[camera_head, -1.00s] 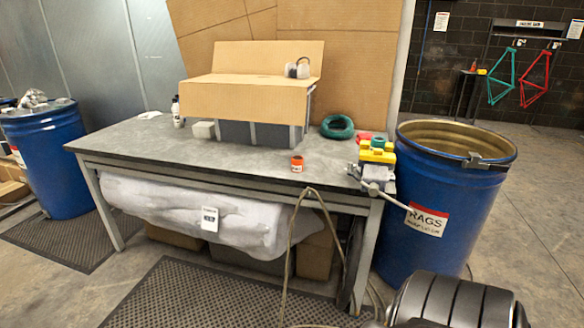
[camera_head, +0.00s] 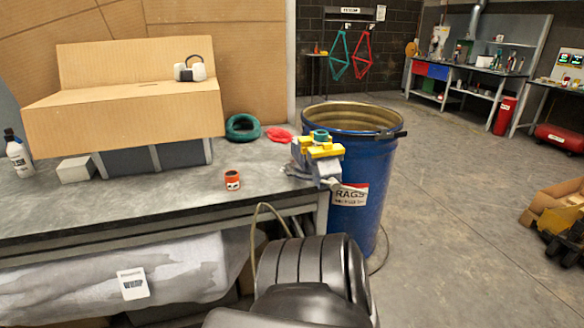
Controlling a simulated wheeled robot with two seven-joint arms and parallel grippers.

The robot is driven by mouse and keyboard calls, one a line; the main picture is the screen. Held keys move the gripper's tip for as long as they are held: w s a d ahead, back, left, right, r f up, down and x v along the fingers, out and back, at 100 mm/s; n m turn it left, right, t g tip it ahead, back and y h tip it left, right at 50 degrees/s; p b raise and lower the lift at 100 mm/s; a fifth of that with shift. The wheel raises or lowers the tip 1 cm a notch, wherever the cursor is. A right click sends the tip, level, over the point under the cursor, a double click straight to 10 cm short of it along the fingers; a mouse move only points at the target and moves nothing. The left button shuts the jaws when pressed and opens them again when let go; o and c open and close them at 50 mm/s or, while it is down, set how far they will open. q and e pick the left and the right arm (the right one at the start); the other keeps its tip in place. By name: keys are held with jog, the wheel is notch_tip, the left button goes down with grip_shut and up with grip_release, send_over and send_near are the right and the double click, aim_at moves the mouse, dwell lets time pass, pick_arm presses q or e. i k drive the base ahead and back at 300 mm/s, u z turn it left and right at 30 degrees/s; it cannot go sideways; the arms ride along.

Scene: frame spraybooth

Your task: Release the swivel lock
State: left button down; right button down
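A bench vise (camera_head: 324,170) with yellow jaw covers (camera_head: 322,150) is mounted at the right front corner of the grey workbench (camera_head: 150,204). A green ring-shaped item (camera_head: 320,136) sits on top of the vise. I cannot make out the swivel lock on the vise's base at this size. A black ribbed part of mine rises at the bottom middle, below and in front of the vise. Neither of my grippers is in view.
A blue rag drum (camera_head: 366,190) stands close to the right of the vise. An orange tin (camera_head: 232,180), a dark green coil (camera_head: 242,127) and a red cloth (camera_head: 279,134) lie on the bench. A hose (camera_head: 262,212) hangs at its front edge. Open floor (camera_head: 460,210) lies to the right.

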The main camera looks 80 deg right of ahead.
aim_at(287, 167)
jog(key=z, duration=0.6)
jog(key=i, duration=0.9)
jog(key=z, duration=1.25)
jog(key=i, duration=0.35)
jog(key=z, duration=0.2)
